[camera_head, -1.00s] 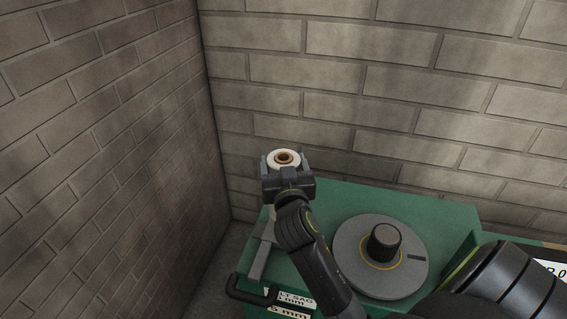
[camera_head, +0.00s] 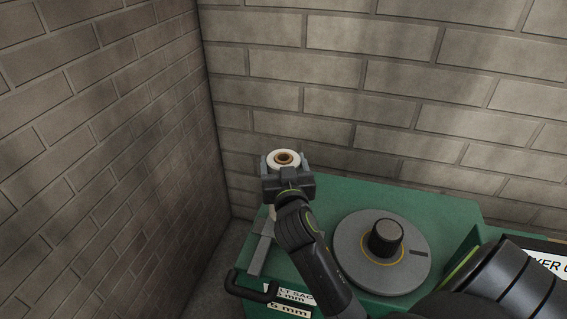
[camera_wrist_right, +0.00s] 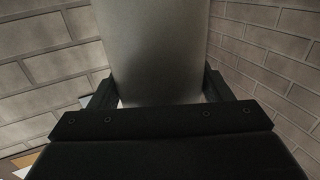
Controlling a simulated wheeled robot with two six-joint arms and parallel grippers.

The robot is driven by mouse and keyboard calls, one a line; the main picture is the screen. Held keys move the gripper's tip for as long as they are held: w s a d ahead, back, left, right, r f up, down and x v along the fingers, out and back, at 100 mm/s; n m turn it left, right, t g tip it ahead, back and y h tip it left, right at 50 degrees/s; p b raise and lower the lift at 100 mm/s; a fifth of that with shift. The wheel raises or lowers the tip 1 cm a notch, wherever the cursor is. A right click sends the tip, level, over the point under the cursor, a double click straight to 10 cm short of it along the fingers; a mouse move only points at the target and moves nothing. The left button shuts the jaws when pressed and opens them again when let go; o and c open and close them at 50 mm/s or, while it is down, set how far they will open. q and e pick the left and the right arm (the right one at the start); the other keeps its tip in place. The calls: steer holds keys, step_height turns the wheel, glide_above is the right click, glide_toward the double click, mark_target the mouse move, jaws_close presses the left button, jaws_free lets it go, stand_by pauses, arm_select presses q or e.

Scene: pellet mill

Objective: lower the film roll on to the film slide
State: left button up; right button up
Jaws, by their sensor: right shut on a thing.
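The film roll (camera_head: 284,156) is white with a brown core, seen from above in the head view. My right gripper (camera_head: 285,165) is shut on it, one finger on each side. The roll stands upright above the left end of the green machine. In the right wrist view the roll (camera_wrist_right: 155,50) is a broad pale cylinder between the fingers; its lower end is hidden. A grey metal bar (camera_head: 262,248), which may be the film slide, lies on the machine's left edge, partly hidden under the gripper. I cannot tell whether the roll touches it. My left gripper is not in view.
The green machine top (camera_head: 350,195) carries a grey round disc (camera_head: 350,262) with a black knob (camera_head: 385,238). A black handle (camera_head: 248,287) and white labels (camera_head: 290,309) are on its front. Brick walls (camera_head: 110,130) stand close at the left and back.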

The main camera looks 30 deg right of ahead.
stand_by(0.5)
steer(key=shift+f+b, duration=1.1)
steer(key=shift+f, duration=0.15)
steer(key=shift+f+b, duration=1.1)
steer(key=shift+f, duration=0.05)
steer(key=o, duration=1.8)
steer(key=shift+c, duration=0.2)
steer(key=shift+o, duration=0.8)
steer(key=shift+f, duration=0.1)
